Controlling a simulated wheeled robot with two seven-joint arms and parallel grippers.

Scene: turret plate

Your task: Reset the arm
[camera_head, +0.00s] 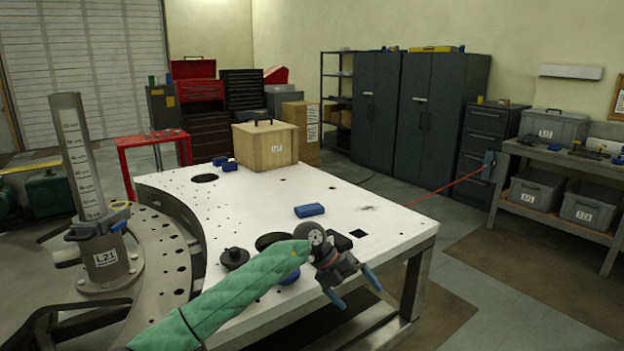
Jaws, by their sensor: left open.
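My left arm, in a green quilted sleeve, comes in from the lower left in the head view. My left gripper (354,298) is open, with its blue fingertips apart and nothing between them. It hangs by the front right edge of the white perforated table (335,190). A round turret plate (158,262) with holes stands left of the table. A grey cylinder (80,165) with a printed scale and an L21 label stands upright on it. My right gripper does not show.
On the table are a wooden box (265,146), a blue block (309,210) and a black knob-like part (235,257). Dark cabinets (425,112) and a red side table (152,143) stand behind. A shelf bench (560,165) is at the right. The table's middle is mostly clear.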

